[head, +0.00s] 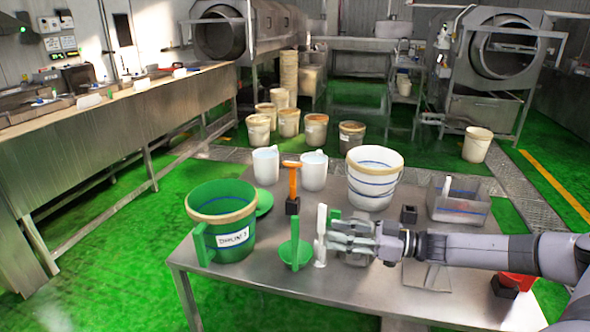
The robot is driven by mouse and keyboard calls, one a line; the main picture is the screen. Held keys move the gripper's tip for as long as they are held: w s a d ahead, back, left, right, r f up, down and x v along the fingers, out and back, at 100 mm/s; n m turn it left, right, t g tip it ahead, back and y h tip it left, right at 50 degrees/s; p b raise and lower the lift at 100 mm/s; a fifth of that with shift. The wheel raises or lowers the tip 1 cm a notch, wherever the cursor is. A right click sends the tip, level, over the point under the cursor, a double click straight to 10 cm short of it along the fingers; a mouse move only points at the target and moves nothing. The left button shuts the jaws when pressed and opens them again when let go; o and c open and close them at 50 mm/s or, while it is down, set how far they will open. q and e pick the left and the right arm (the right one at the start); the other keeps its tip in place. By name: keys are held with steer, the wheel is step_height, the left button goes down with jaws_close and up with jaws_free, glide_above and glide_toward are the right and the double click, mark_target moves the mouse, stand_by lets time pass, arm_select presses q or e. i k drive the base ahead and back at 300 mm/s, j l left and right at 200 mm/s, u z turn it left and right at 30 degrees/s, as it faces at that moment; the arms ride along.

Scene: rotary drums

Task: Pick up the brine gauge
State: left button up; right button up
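A slim white upright piece (321,236), which may be the brine gauge, stands on the metal table (225,283). No label confirms it. My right gripper (335,240) reaches in from the right, its fingertips right at this piece. I cannot tell whether they touch it or how far they are closed. A green scoop-like bowl with an upright handle (295,253) is just left of it. An orange T-handled tool (292,183) stands in a black block behind. My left gripper is not in view.
A green labelled bucket (222,225) stands at the table's left. White jugs (266,166) and a white bucket (373,180) stand behind the gripper. A metal bin (459,208), a small black block (408,214) and a red item (517,281) are to the right.

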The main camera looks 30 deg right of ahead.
mark_target(293, 165)
steer(key=i+l, duration=0.55)
steer(key=l, duration=0.15)
steer(key=i+l, duration=0.55)
steer(key=l, duration=0.15)
